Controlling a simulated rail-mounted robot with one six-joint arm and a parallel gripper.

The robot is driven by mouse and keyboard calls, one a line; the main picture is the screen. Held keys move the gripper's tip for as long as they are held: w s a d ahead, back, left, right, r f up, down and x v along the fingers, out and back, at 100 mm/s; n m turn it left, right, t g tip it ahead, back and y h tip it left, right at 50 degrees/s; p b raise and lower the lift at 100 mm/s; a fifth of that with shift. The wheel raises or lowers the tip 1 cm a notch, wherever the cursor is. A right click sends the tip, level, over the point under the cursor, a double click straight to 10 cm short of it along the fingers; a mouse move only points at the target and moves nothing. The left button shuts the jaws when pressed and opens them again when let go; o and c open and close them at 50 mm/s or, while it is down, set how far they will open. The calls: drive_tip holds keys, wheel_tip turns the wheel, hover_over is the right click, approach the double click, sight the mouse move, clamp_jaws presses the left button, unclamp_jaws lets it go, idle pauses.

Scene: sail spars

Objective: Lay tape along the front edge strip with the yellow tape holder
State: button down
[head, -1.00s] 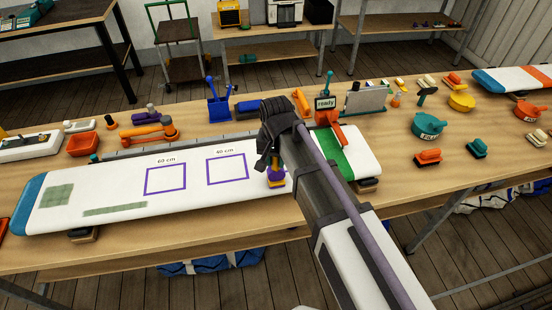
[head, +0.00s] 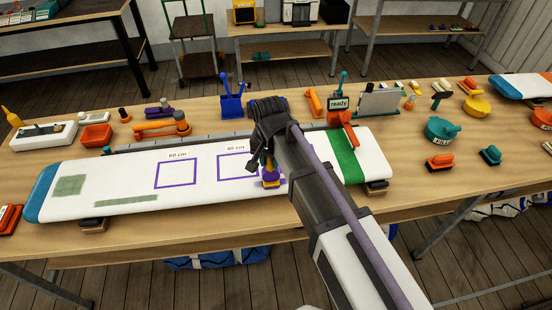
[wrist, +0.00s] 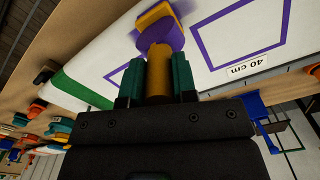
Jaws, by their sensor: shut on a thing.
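My gripper (head: 266,152) is shut on the yellow handle of a tool with a purple head, the yellow tape holder (head: 271,178). In the wrist view the green fingers of my gripper (wrist: 158,80) clasp the handle of the tape holder (wrist: 160,42). Its head is at or just above the white board (head: 210,195); contact is unclear. Purple shows on the board around the head. A narrow pale green strip (head: 126,201) lies along the board's front edge, well left of the tool.
Two purple outlined squares, 60 cm (head: 176,173) and 40 cm (head: 237,166), lie left of the tool. Loose tools and tubs crowd the bench's back and right.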

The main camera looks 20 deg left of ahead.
drive_tip(key=shift+s+a, duration=0.25)
drive_tip(key=shift+a, duration=0.3)
drive_tip(key=shift+s+a, duration=0.35)
drive_tip(key=shift+a, duration=0.3)
drive_tip(key=shift+s+a, duration=0.35)
drive_tip(key=shift+a, duration=0.25)
drive_tip(key=shift+a, duration=0.1)
drive_tip(key=shift+s+a, duration=0.35)
drive_tip(key=shift+a, duration=0.25)
drive_tip(key=shift+s+a, duration=0.35)
drive_tip(key=shift+a, duration=0.2)
drive_tip(key=shift+s+a, duration=0.35)
drive_tip(key=shift+a, duration=0.35)
drive_tip(key=shift+s+a, duration=0.3)
drive_tip(key=shift+a, duration=0.35)
drive_tip(key=shift+a, duration=0.15)
drive_tip(key=shift+s+a, duration=0.35)
drive_tip(key=shift+a, duration=0.2)
drive_tip(key=shift+s+a, duration=0.3)
drive_tip(key=shift+a, duration=0.25)
